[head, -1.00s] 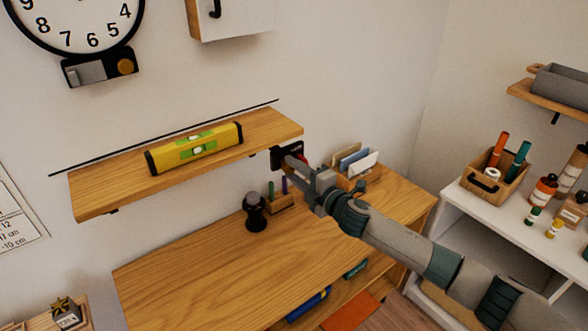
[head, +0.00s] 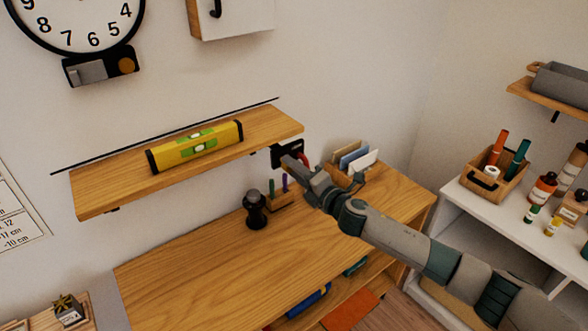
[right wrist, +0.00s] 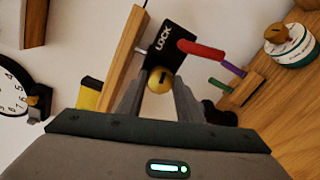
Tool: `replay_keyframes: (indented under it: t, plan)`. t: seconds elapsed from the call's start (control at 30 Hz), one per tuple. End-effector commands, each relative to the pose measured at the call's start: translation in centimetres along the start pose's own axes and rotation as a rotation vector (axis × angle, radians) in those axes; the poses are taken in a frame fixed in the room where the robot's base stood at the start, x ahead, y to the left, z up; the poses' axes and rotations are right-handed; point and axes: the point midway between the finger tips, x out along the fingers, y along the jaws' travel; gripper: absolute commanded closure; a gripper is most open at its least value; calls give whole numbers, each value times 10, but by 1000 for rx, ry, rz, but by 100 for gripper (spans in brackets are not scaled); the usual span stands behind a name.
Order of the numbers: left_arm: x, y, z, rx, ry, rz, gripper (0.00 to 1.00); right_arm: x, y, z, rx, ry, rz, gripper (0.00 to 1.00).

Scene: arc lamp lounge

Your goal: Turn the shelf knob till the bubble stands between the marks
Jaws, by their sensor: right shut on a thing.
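The shelf (head: 110,193) is a wooden board on the wall, its right end higher in the picture. A yellow level (head: 165,160) with green vials lies on it; a pale bubble shows near the vial's middle, but is too small to place against the marks. A black plate marked LOCK (right wrist: 176,42), with a red lever (right wrist: 200,48), sits at the shelf's right end. The round brass knob (right wrist: 159,80) is on that plate. My right gripper (head: 292,162) is shut on the knob, its fingers either side of it in the right wrist view. My left gripper is out of view.
A wooden desk (head: 190,265) stands below, with a dark round-topped object (head: 255,210), a pen holder and a letter rack (head: 350,160) near my right gripper. A white side shelf with bottles stands at right. A wall clock (head: 70,20) hangs upper left.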

Motion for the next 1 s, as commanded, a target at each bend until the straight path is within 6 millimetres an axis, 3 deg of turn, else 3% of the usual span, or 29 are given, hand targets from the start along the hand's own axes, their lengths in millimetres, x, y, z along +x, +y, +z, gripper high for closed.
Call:
replay_keyframes:
  t: [0.03,0.1,0.57,0.77,1.0]
  plan:
    - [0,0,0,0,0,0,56,0,-2,-2,2,2,-3,63]
    - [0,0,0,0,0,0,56,0,-2,-2,2,2,-3,49]
    - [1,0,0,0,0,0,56,-5,-1,0,2,1,0,49]
    - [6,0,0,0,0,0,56,-21,-2,0,2,0,-1,49]
    - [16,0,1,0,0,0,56,-58,-4,-1,2,2,-1,49]
